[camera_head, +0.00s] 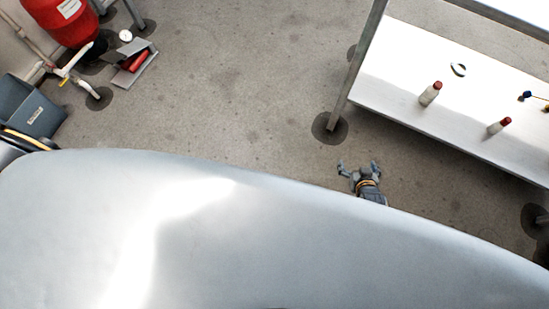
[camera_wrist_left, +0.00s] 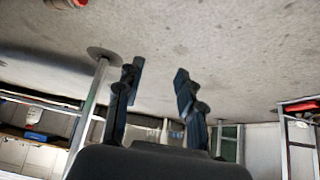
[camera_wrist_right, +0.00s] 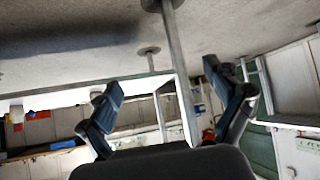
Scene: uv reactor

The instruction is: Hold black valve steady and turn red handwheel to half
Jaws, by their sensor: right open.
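I cannot make out the black valve or the red handwheel in any view. My right gripper (camera_head: 359,165) shows in the head view, past the edge of my own grey body, over the floor and left of the white bench. Its fingers are spread and empty, as the right wrist view (camera_wrist_right: 162,80) also shows. My left gripper is not in the head view. In the left wrist view my left gripper (camera_wrist_left: 158,72) has its two fingers apart with nothing between them.
A red tank (camera_head: 62,18) with pipes stands at the far left, by a grey bin (camera_head: 32,108). A white bench (camera_head: 395,85) at the right carries red-capped bottles (camera_head: 430,94). Its leg meets the floor close to my right gripper. The middle floor (camera_head: 230,90) is clear.

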